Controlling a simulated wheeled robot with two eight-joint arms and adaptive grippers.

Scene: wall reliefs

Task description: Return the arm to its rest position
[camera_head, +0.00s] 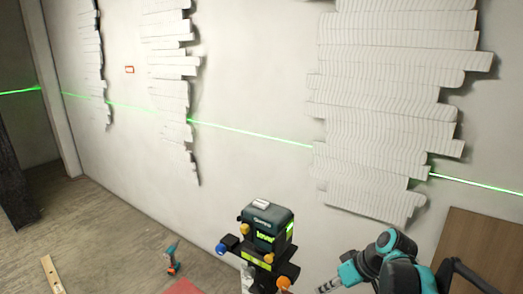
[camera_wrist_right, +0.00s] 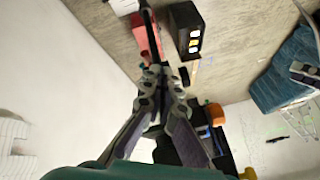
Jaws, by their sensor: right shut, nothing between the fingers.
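My right arm (camera_head: 385,255), teal and dark, comes in at the lower right of the head view. Its gripper (camera_head: 327,286) points left, low in front of the wall, close to the right side of the device on a stand. In the right wrist view the gripper (camera_wrist_right: 151,38) has its fingers together with nothing held. My left arm and gripper are not in view.
A dark device (camera_head: 268,228) with coloured knobs stands at bottom centre. White reliefs (camera_head: 385,110) and a green laser line (camera_head: 245,132) run along the wall. A drill (camera_head: 173,260) is on the floor. A brown board (camera_head: 485,252) leans at right.

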